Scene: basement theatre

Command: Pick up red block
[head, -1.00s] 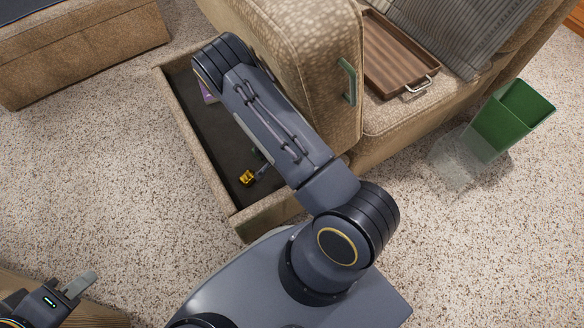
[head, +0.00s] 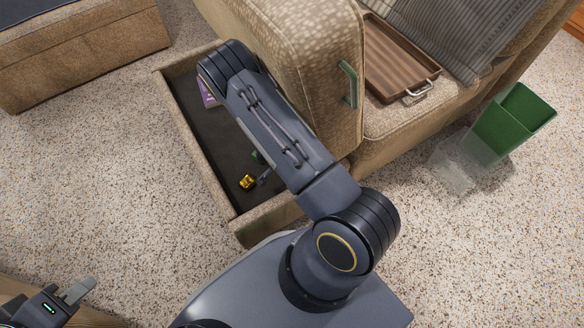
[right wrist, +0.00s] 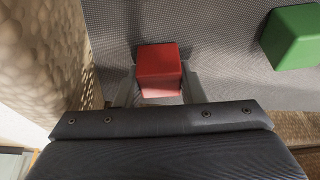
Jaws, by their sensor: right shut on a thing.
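The red block (right wrist: 159,70) shows in the right wrist view, over the dark grey floor of the open drawer. My right gripper (right wrist: 160,90) has one finger on each side of it and is shut on it. I cannot tell whether the block is clear of the drawer floor. In the head view my right arm hides the block and most of that gripper. My left gripper (head: 78,290) is at the lower left of the head view, away from the drawer; its finger gap cannot be made out.
The drawer (head: 186,150) extends from under the beige sofa (head: 285,60), whose side rises close beside my right gripper. A green block (right wrist: 293,38), a yellow object (head: 247,182) and a purple item (head: 208,93) are inside. A green bin (head: 512,118) stands right; carpet lies around.

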